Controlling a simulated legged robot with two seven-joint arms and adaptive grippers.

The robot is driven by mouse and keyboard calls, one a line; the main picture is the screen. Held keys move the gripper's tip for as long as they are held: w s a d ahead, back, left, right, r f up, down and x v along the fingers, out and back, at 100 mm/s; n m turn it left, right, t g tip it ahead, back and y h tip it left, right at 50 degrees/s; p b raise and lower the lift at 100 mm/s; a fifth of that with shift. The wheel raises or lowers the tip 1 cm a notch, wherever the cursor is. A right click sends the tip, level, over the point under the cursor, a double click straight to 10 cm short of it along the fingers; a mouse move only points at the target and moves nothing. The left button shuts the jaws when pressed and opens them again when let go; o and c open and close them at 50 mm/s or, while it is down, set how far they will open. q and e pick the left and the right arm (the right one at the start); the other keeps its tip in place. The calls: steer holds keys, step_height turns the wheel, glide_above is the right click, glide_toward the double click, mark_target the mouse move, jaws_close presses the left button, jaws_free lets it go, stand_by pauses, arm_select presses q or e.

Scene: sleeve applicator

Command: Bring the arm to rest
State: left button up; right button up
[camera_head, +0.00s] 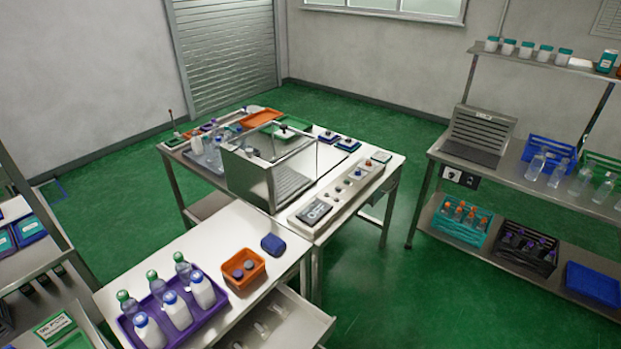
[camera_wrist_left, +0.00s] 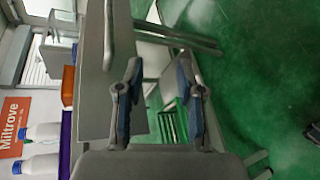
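My left gripper (camera_wrist_left: 159,66) shows in the left wrist view with its two blue-padded fingers spread apart and nothing between them. The view is turned sideways, with a table edge, a metal frame and green floor beyond the fingers. The gripper appears clear of the table and bottles. Neither arm shows in the head view, and my right gripper is out of sight.
In the head view, a purple tray (camera_head: 197,317) of bottles, an orange bin (camera_head: 247,284) and a blue box (camera_head: 273,245) stand on the near table, above an open drawer (camera_head: 290,318). A clear-walled machine (camera_head: 247,181) stands behind. Green floor (camera_head: 385,270) is free at right.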

arm_select(q)
steer(key=s+a+f+m+g+y, duration=0.1)
steer(key=s+a+f+m+g, duration=0.2)
steer(key=f, duration=0.5)
steer(key=s+a+f+m+g, duration=0.25)
steer(key=s+f+m, duration=0.25)
steer(key=f, duration=0.3)
steer(key=s+a+f+m+g+y, duration=0.1)
steer(key=s+a+f+m, duration=0.3)
steer(key=f, duration=0.4)
steer(key=s+a+f+m+g+y, duration=0.1)
steer(key=s+a+f+m+g, duration=0.1)
steer(key=s+a+f+m, duration=0.2)
steer(key=s+a+f+m+g+y, duration=0.2)
steer(key=s+a+f+m+g, duration=0.1)
steer(key=s, duration=0.7)
steer(key=a+f+m, duration=0.1)
steer(key=a+f, duration=0.1)
steer(key=a, duration=0.1)
steer(key=shift+s+a+g, duration=0.25)
steer(key=shift+s+g, duration=0.05)
steer(key=shift+g, duration=0.05)
